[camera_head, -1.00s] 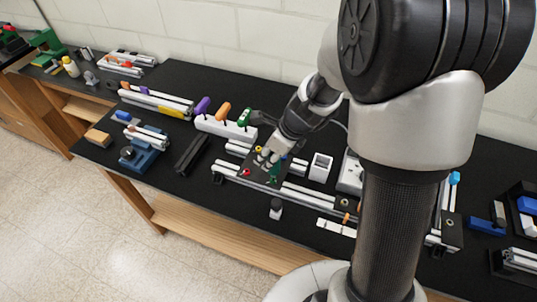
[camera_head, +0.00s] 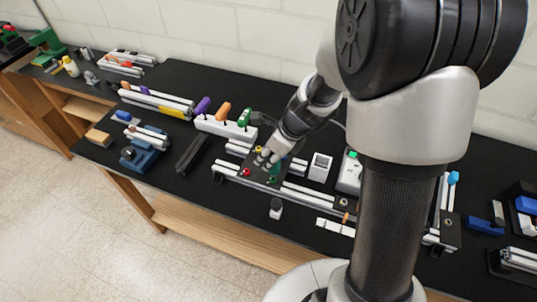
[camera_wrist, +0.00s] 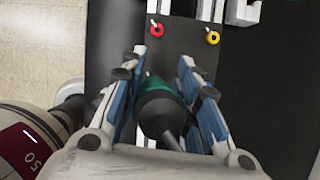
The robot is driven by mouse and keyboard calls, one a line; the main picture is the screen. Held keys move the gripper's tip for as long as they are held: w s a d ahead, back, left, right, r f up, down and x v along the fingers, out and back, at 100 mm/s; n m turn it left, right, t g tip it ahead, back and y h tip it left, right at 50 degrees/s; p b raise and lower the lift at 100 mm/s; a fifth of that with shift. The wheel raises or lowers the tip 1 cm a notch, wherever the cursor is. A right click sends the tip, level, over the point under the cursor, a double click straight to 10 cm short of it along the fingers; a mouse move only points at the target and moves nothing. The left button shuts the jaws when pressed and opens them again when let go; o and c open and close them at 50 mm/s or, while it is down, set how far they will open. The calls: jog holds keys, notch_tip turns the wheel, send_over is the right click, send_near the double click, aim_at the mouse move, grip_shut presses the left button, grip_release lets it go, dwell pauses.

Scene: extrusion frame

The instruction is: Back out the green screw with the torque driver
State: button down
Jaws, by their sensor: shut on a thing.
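My gripper (camera_head: 271,157) is over the dark plate (camera_head: 250,163) on the extrusion frame. In the wrist view, my gripper (camera_wrist: 163,62) is shut on the torque driver (camera_wrist: 158,102), which has a dark teal and black handle between the blue pads. In the head view the driver (camera_head: 274,172) shows as a green shape below the fingers, at the plate. A red screw (camera_wrist: 157,30) and a yellow screw (camera_wrist: 213,38) sit on the plate beyond the driver. The green screw and the driver's tip are hidden, so I cannot tell whether they touch.
A white rack (camera_head: 215,126) with purple, orange and green handles stands behind left. A white open box (camera_head: 320,166) and a grey device (camera_head: 349,174) stand right of the plate. A small capped bottle (camera_head: 276,208) and a white strip (camera_head: 335,227) lie in front.

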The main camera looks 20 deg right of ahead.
jog(key=shift+s+f, duration=0.15)
jog(key=shift+s, duration=0.1)
jog(key=shift+w+a+r+p, duration=0.1)
jog(key=shift+w+r+p, duration=0.1)
jog(key=shift+r+p, duration=0.65)
jog(key=shift+s+r+p, duration=0.1)
jog(key=shift+r+p, duration=0.4)
jog(key=shift+p, duration=0.1)
jog(key=shift+r, duration=0.2)
jog(key=shift+r+p, duration=0.1)
jog(key=shift+p, duration=0.2)
jog(key=shift+w+r, duration=0.2)
notch_tip(320, 180, up, 3)
jog(key=p, duration=0.3)
jog(key=shift+f, duration=0.2)
